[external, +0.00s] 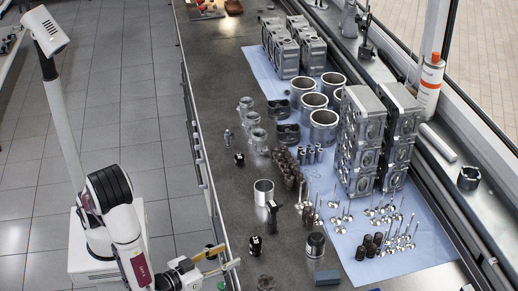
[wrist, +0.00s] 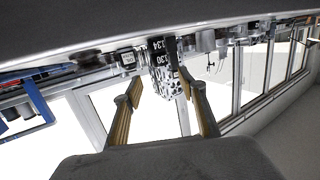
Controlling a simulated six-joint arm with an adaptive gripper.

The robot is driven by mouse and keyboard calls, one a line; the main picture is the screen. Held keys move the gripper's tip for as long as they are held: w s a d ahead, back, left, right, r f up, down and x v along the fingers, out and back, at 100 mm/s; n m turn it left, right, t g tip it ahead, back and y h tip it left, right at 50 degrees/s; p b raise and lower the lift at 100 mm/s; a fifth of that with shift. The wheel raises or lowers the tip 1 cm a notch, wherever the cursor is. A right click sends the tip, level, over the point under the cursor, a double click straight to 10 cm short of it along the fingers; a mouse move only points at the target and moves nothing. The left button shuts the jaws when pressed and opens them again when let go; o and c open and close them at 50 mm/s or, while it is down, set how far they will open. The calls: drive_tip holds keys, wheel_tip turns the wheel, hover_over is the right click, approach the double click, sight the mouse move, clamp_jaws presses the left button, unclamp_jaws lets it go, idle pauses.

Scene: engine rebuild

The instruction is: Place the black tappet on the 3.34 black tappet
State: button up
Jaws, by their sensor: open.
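My gripper (external: 230,258) is open and empty, low at the left edge of the bench. Its two tan fingers also show apart in the wrist view (wrist: 163,98). In the wrist view, which is upside down, a dark piece marked "134" (wrist: 157,45) and one marked "130" (wrist: 160,59) appear beyond the fingertips. In the external view, small black pieces with white marks stand on the bench, one near the front (external: 255,246) and one farther back (external: 239,159). Several dark cylinders (external: 368,246) stand on the blue cloth. I cannot tell which is the 3.34 tappet.
A metal ring (external: 263,193), a dark cylinder (external: 315,245) and upright valves (external: 340,222) stand near the front. Tall engine blocks (external: 360,140) and cylinder liners (external: 324,128) stand on the blue cloth (external: 430,240). Bare bench (external: 215,100) lies along the left.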

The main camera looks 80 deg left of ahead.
idle(0.6)
drive_tip(key=w+h, duration=0.1)
drive_tip(key=w+d+g+h, duration=0.1)
drive_tip(key=w, duration=0.1)
drive_tip(key=w+d+h, duration=0.1)
drive_tip(key=w, duration=0.1)
drive_tip(key=shift+g, duration=0.3)
drive_tip(key=w+d+r+h, duration=0.1)
drive_tip(key=h, duration=0.1)
drive_tip(key=w+d+r+g+h, duration=0.1)
drive_tip(key=w+r+h, duration=0.1)
wheel_tip(320, 180, up, 9)
drive_tip(key=s+a+m+g+h, duration=0.2)
drive_tip(key=a+m+h, duration=0.1)
drive_tip(key=h, duration=0.2)
drive_tip(key=s+a+r+m+g+y, duration=0.2)
drive_tip(key=s+a+g+y, duration=0.2)
drive_tip(key=s+a, duration=1.5)
drive_tip(key=shift+s+a+r+y, duration=0.2)
drive_tip(key=shift+a+y, duration=0.1)
drive_tip(key=shift+a, duration=0.85)
